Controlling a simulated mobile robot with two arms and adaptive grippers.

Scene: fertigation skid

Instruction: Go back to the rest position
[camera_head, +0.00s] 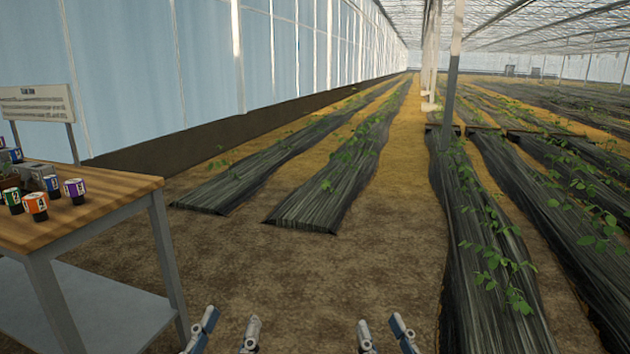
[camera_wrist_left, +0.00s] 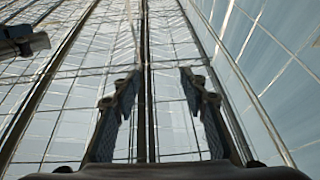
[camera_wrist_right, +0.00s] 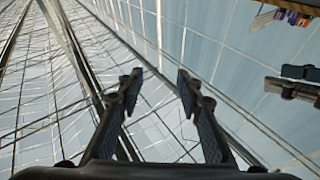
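My left gripper (camera_head: 228,330) is at the bottom edge of the head view, left of centre, with its two fingers apart and nothing between them. In the left wrist view its fingers (camera_wrist_left: 158,88) are spread and empty, against the roof glazing. My right gripper (camera_head: 384,333) is at the bottom edge, right of centre, also with fingers apart. In the right wrist view its fingers (camera_wrist_right: 160,88) are spread and empty too. Both grippers point upward and are clear of other things. The arms behind them are hidden below the head view.
A wood-topped bench (camera_head: 115,199) stands at left, carrying small orange (camera_head: 35,206), purple (camera_head: 75,191), green and blue labelled items. A sign (camera_head: 38,103) stands behind it. Bare soil (camera_head: 290,275) lies ahead. Black-covered plant rows (camera_head: 480,260) and a post (camera_head: 453,75) are further right.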

